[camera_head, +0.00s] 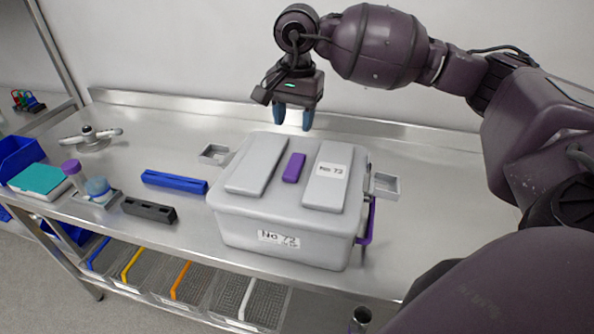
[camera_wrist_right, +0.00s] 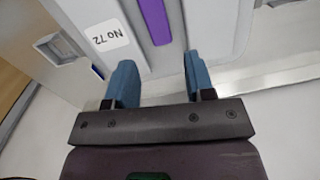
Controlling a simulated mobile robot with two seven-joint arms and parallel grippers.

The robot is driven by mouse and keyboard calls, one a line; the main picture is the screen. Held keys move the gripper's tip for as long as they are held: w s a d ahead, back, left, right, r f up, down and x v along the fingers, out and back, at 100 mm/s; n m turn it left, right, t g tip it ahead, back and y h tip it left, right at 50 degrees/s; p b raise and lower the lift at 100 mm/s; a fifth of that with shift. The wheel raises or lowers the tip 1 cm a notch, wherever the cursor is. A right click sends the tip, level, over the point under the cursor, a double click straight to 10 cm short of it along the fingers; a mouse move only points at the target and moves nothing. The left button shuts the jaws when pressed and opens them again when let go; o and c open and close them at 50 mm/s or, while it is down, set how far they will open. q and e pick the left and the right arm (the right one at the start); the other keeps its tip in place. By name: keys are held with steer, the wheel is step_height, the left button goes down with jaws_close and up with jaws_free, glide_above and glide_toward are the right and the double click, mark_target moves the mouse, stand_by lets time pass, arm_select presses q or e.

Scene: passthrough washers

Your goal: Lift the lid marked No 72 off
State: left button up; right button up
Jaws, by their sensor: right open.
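The grey lid (camera_head: 257,163) sits on a grey box (camera_head: 285,236) on the metal bench. It has two raised panels and a purple strip (camera_head: 293,167) in the middle. A white label (camera_head: 332,170) on its right panel reads No 72 in the right wrist view (camera_wrist_right: 108,36); the box front is also marked No 72. My right gripper (camera_head: 294,119) is open and empty, fingers pointing down, above and behind the lid's far edge. In the right wrist view, the purple strip (camera_wrist_right: 154,20) lies ahead of the fingertips (camera_wrist_right: 160,66), apart from them. My left gripper is out of view.
Blue (camera_head: 175,182) and dark (camera_head: 149,209) bars, a teal-topped box (camera_head: 39,180) and small containers (camera_head: 98,189) stand left of the box. Metal brackets (camera_head: 384,186) flank it. The bench has a raised back edge (camera_head: 400,131); its right side is clear.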

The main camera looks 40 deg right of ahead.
steer(key=n, duration=0.1)
glide_above(294, 164)
steer(key=shift+h, duration=0.3)
steer(key=f, duration=0.4)
steer(key=shift+d+f, duration=0.3)
steer(key=shift+d, duration=0.05)
steer(key=shift+f, duration=0.5)
steer(key=f, duration=0.1)
steer(key=f+p, duration=0.1)
steer(key=f, duration=0.2)
steer(key=shift+a+f, duration=0.25)
steer(key=shift+a, duration=0.05)
steer(key=shift+f, duration=0.4)
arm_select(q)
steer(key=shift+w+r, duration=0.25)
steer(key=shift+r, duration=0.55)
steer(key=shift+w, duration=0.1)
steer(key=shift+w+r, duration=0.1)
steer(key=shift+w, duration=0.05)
arm_select(e)
steer(key=shift+r, duration=0.1)
jaws_close()
